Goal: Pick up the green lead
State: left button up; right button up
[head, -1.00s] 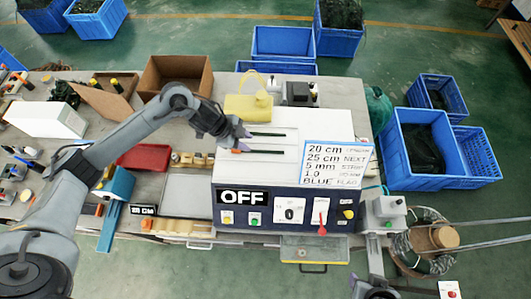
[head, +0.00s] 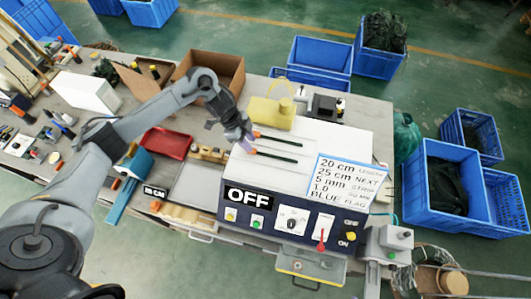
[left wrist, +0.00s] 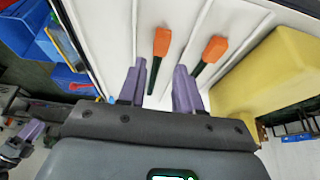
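Two dark green leads with orange ends lie side by side on the white top of the machine. In the head view one is farther back (head: 279,139) and the other is nearer the front (head: 277,155). My left gripper (head: 246,138) is over their orange ends. In the left wrist view my left gripper (left wrist: 160,68) is open and empty. One lead (left wrist: 161,42) lies in line with the gap between its purple fingers. Purple fingers of my right gripper (left wrist: 32,130) show at the lower left.
The machine's front panel (head: 290,222) reads OFF, and a white sign (head: 347,185) stands at its right. A yellow object (head: 271,113) sits close behind the leads. A red tray (head: 166,142) lies left of the machine. Blue crates (head: 448,185) stand on the floor at right.

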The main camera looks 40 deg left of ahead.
aim_at(272, 155)
pick_arm(q)
jog(key=shift+p+x, duration=0.55)
jog(key=shift+x, duration=1.6)
jog(key=shift+s, duration=0.1)
jog(key=shift+c, duration=0.3)
grip_shut()
